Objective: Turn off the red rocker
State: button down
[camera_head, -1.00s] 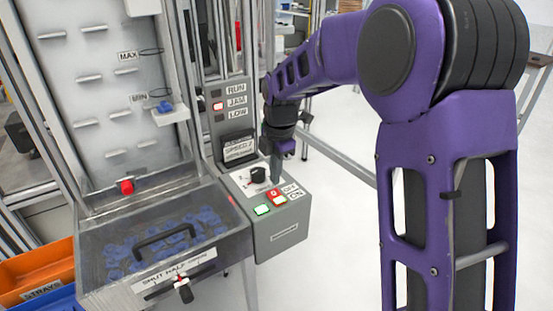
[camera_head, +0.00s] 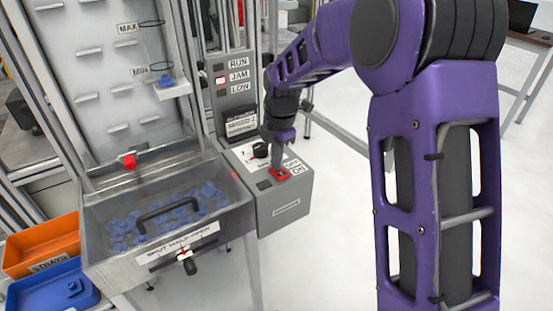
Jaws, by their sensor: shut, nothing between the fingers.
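The red rocker (camera_head: 282,174) sits on the sloped top of the grey control box (camera_head: 285,195), beside a label reading OFF and ON. It looks dark red and unlit. My gripper (camera_head: 277,164) is shut and points down, its fingertips at the far-left edge of the rocker, covering part of it. I cannot tell whether they touch. A square button or lamp (camera_head: 264,185) left of the rocker is dark.
A black knob (camera_head: 260,150) stands close behind my gripper. A RUN/JAM/LOW panel (camera_head: 229,77) has its JAM lamp lit red. A clear-lidded bin (camera_head: 215,222) of blue parts with a black handle is at left. Orange (camera_head: 40,240) and blue (camera_head: 45,295) trays lie lower left.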

jog(key=shift+s+d+f, duration=0.1)
jog(key=shift+s, duration=0.1)
jog(key=shift+s+d, duration=0.35)
jog(key=shift+s, duration=0.15)
jog(key=shift+r, duration=0.3)
